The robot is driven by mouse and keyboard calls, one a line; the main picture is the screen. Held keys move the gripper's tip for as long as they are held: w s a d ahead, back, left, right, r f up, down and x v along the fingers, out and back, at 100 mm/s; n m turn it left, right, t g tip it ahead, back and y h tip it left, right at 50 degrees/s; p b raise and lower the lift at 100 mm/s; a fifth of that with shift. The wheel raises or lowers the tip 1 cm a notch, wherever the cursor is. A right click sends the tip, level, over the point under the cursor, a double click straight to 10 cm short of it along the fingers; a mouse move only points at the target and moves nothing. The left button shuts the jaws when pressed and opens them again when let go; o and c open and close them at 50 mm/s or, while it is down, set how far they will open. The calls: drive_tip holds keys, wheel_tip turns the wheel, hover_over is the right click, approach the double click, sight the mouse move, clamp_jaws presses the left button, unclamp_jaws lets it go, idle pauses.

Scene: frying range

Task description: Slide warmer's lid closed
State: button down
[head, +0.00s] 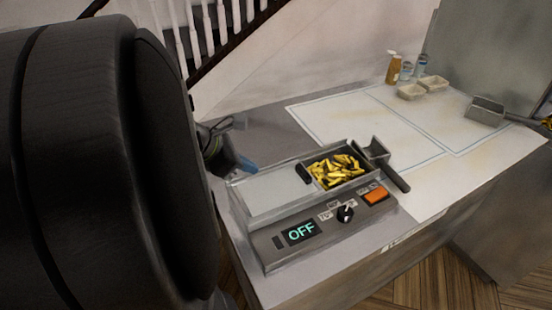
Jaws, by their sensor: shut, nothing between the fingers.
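The warmer (268,250) is a grey box on the counter, with a front panel whose display reads OFF. Its flat grey lid (265,193) covers the left part of the top and has a dark handle (303,174) at its right end. The right part is open and shows yellow fries (335,170) inside. My gripper (248,165), with blue fingertips, is shut and empty by the back left edge of the lid, left of the handle. I cannot tell whether it touches the lid. My dark arm fills the left of the view and hides part of the gripper.
A small scoop (375,150) with a dark handle is at the warmer's right side. A white mat (335,125) spreads over the counter, mostly bare. Bottles (393,70), pale trays (411,92) and a metal holder (485,111) stand farther back. A dark knob (345,213) sticks out in front.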

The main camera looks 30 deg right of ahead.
drive_tip(key=shift+s+a+r+n, duration=0.1)
drive_tip(key=shift+s+a+n, duration=0.05)
drive_tip(key=shift+s+n, duration=0.15)
approach(299, 177)
wheel_tip(299, 177, down, 5)
drive_tip(key=shift+s+r, duration=0.15)
drive_tip(key=shift+r, duration=0.05)
drive_tip(key=shift+d+r, duration=0.1)
drive_tip(key=shift+d, duration=1.8)
drive_tip(key=shift+d, duration=0.1)
drive_tip(key=d, duration=1.8)
drive_tip(key=shift+d+r, duration=0.15)
drive_tip(key=shift+d, duration=0.15)
drive_tip(key=shift+h, duration=0.3)
